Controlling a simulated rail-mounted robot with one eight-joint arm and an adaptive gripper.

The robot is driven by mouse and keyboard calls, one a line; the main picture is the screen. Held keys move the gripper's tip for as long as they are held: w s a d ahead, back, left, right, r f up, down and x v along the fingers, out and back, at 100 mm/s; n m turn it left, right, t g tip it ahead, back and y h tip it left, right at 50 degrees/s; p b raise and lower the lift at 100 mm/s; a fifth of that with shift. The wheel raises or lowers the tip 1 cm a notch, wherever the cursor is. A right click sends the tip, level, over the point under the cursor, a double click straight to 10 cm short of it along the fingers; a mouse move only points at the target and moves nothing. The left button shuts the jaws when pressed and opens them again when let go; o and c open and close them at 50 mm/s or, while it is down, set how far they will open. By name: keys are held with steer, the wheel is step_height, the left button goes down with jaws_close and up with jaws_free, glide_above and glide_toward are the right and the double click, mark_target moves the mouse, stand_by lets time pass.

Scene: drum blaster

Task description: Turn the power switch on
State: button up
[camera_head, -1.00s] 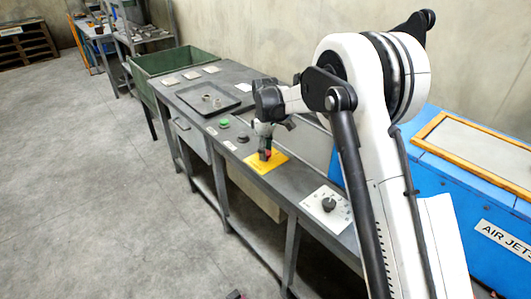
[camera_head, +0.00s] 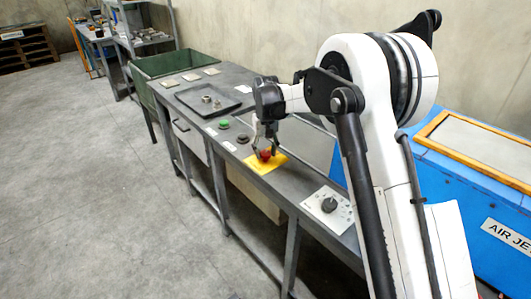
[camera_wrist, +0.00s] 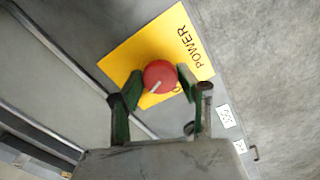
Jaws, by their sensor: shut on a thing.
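The power switch is a red round knob (camera_head: 265,155) on a yellow plate (camera_head: 255,166) on the grey bench. In the wrist view the red knob (camera_wrist: 160,74) has a pale line across its face, slanting towards the lower left. The yellow plate (camera_wrist: 128,58) there reads "POWER". My gripper (camera_head: 266,149) points down over the switch. In the wrist view the green fingers of my gripper (camera_wrist: 160,84) stand on either side of the knob, shut on it. The fingers hide part of the plate.
A black dial on a white plate (camera_head: 327,205) is nearer on the bench. Green (camera_head: 224,124) and black (camera_head: 243,139) buttons lie farther along, beyond them a dark tray (camera_head: 230,107). A blue AIR JET box (camera_head: 470,210) stands right. The floor at left is clear.

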mark_target(266, 152)
steer(key=shift+m, duration=2)
steer(key=o, duration=1.1)
steer(key=shift+o, duration=0.2)
step_height(266, 152, up, 12)
